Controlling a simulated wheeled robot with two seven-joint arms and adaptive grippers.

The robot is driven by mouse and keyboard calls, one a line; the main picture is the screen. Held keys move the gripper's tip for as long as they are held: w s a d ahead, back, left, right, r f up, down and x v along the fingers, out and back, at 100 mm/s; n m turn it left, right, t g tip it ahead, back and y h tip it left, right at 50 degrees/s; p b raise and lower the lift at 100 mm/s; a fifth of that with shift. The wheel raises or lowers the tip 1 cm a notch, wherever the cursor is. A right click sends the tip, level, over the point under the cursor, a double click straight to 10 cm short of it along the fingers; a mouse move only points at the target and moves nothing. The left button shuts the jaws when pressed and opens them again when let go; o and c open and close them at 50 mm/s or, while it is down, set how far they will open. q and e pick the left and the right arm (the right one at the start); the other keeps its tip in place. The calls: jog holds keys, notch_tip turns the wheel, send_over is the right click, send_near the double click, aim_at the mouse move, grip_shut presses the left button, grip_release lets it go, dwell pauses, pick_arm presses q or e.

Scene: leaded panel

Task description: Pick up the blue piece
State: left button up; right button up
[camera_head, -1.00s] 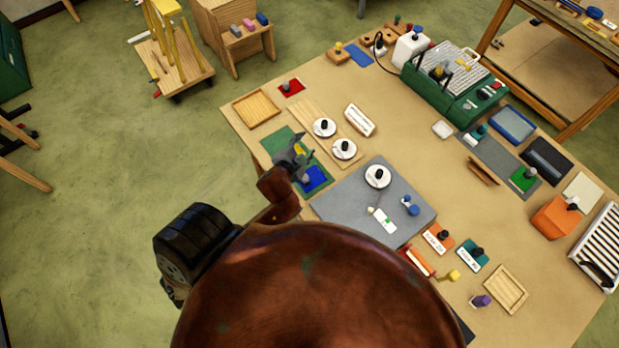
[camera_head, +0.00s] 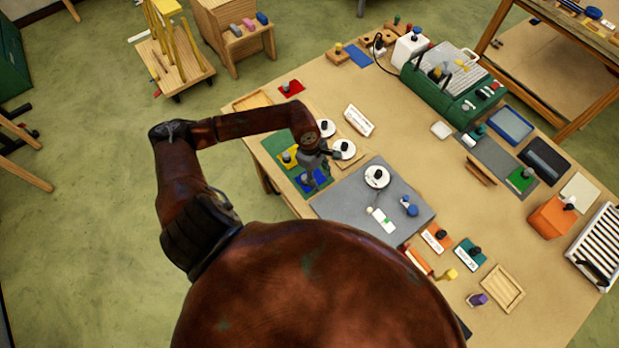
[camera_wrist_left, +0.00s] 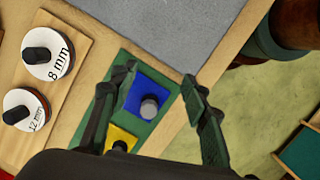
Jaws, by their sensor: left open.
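The blue piece (camera_head: 314,181) is a flat square with a grey knob, lying on a green mat (camera_head: 272,143) near the left end of the table. In the left wrist view the blue piece (camera_wrist_left: 137,93) lies between the spread fingers, nearer the left one, with its knob in plain sight. My left gripper (camera_head: 312,178) is open above it and partly covers it in the head view; the open fingers also show in the left wrist view (camera_wrist_left: 160,82). A yellow piece (camera_head: 288,157) lies beside the blue one on the mat. My right gripper is not in view.
White knobbed discs marked 8 mm (camera_wrist_left: 45,53) and 12 mm (camera_wrist_left: 22,110) sit on a wooden board beside the mat. A grey mat (camera_head: 345,205) borders the green one. A red piece (camera_head: 291,89) lies farther back. The table edge is close by.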

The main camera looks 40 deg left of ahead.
aim_at(306, 177)
pick_arm(q)
jog(key=a+y, duration=0.1)
jog(key=a, duration=0.2)
jog(key=a+y, duration=0.1)
jog(key=a, duration=0.2)
jog(key=shift+s+a+f+m+g, duration=0.1)
jog(key=shift+m+g, duration=0.2)
jog(key=shift+a+f+y+p, duration=0.15)
jog(key=shift+f+p, duration=0.1)
jog(key=shift+f, duration=0.35)
jog(key=shift+a+f+y+p, duration=0.15)
jog(key=shift+f+p, duration=0.1)
jog(key=shift+f, duration=0.3)
jog(key=f+p, duration=0.2)
jog(key=f, duration=0.2)
jog(key=shift+d+f, duration=0.1)
jog(key=shift+d, duration=0.1)
jog(key=shift+f, duration=0.6)
jog(key=shift+c, duration=0.5)
grip_shut()
jog(key=shift+r, duration=0.15)
